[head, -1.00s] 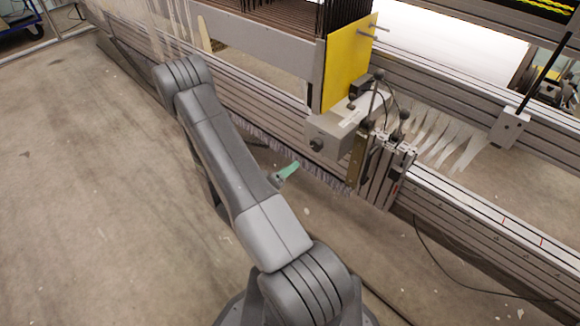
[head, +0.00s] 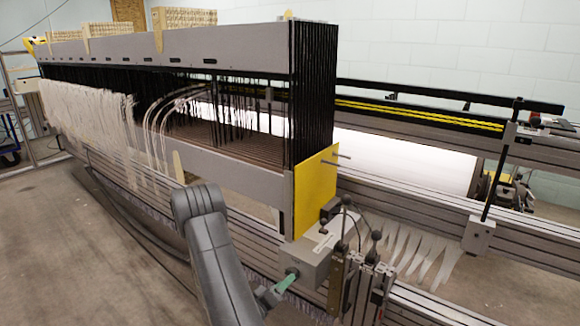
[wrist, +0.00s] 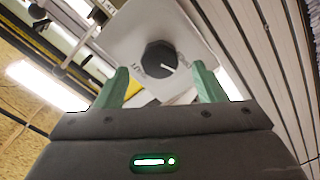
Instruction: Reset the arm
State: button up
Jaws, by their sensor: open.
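My grey arm (head: 216,262) rises from the bottom of the head view, with its elbow in front of the loom's lower beam. My gripper (head: 283,283) has green fingers and shows small in the head view, at the front of a grey control box (head: 308,262). In the wrist view my gripper (wrist: 162,82) is open, its two green fingers apart with nothing held between them. The box's dark round knob (wrist: 160,57) with a white pointer line faces me there, just beyond the gap between the fingertips. Most of my wrist is hidden in the head view.
The loom frame (head: 180,52) with hanging white threads (head: 95,110) fills the left and middle. A yellow plate (head: 315,190) stands above the box, with cables and black-knobbed posts (head: 375,237) beside it. Bare floor (head: 75,260) lies at the left.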

jog(key=shift+x, duration=2.1)
jog(key=p+v, duration=0.2)
jog(key=v, duration=1.2)
jog(key=w+d+m+b, duration=0.8)
jog(key=w+m, duration=0.3)
jog(key=m, duration=0.9)
jog(key=shift+w+b, duration=0.15)
jog(key=shift+b, duration=0.25)
jog(key=shift+d, duration=0.1)
